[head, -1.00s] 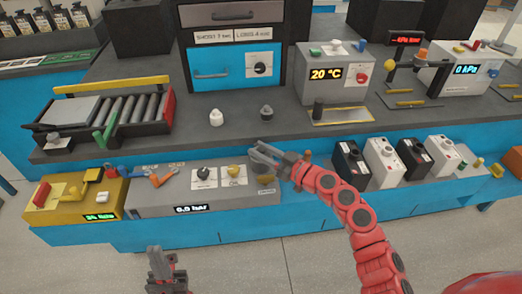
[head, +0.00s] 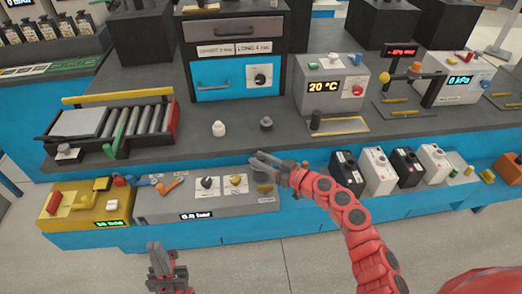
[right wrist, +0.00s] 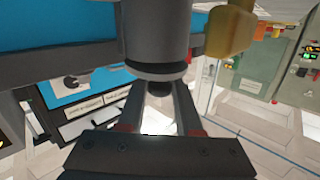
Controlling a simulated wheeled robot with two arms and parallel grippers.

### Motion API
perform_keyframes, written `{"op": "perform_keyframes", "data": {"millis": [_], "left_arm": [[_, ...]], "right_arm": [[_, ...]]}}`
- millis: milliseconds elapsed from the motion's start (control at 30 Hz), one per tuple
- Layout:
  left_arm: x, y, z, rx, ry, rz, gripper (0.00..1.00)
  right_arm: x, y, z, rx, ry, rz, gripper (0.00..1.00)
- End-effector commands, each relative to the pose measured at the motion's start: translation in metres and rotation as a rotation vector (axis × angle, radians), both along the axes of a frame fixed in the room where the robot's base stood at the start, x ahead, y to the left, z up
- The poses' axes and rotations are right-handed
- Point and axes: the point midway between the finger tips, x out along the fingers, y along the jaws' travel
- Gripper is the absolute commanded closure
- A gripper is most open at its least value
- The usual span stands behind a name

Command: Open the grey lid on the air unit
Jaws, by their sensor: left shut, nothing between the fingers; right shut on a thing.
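The air unit (head: 160,210) is a low grey box at the front left of the bench, with a bar display on its front, a black knob (head: 207,183) and a yellow knob (head: 237,180). My right gripper (head: 256,161) is at that end. In the right wrist view its fingers (right wrist: 158,100) are shut on the narrow dark end of a grey cylinder (right wrist: 157,35), which looks like the lid. My left gripper (head: 158,252) is shut and empty, in front of the bench.
A yellow unit (head: 70,215) adjoins on the left, with orange and blue handles (head: 170,187) between. Several black and white boxes (head: 380,170) stand to the right, beside my right arm.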

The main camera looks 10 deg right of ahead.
Motion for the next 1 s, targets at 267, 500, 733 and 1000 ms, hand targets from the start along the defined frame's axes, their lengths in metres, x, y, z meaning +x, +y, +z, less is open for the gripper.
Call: {"op": "perform_keyframes", "data": {"millis": [267,500,733,1000], "left_arm": [[0.0,0.0,0.104,0.0,0.0,0.0,1.0],[0.0,0.0,0.158,0.0,0.0,0.0,1.0],[0.0,0.0,0.185,0.0,0.0,0.0,1.0],[0.0,0.0,0.194,0.0,0.0,0.0,1.0]], "right_arm": [[0.004,0.001,0.022,-0.002,0.146,0.0,1.0],[0.008,0.001,0.022,0.001,0.25,-0.001,1.0],[0.012,0.002,0.02,0.003,0.339,0.0,1.0],[0.017,0.002,0.02,0.008,0.427,-0.001,1.0]]}}
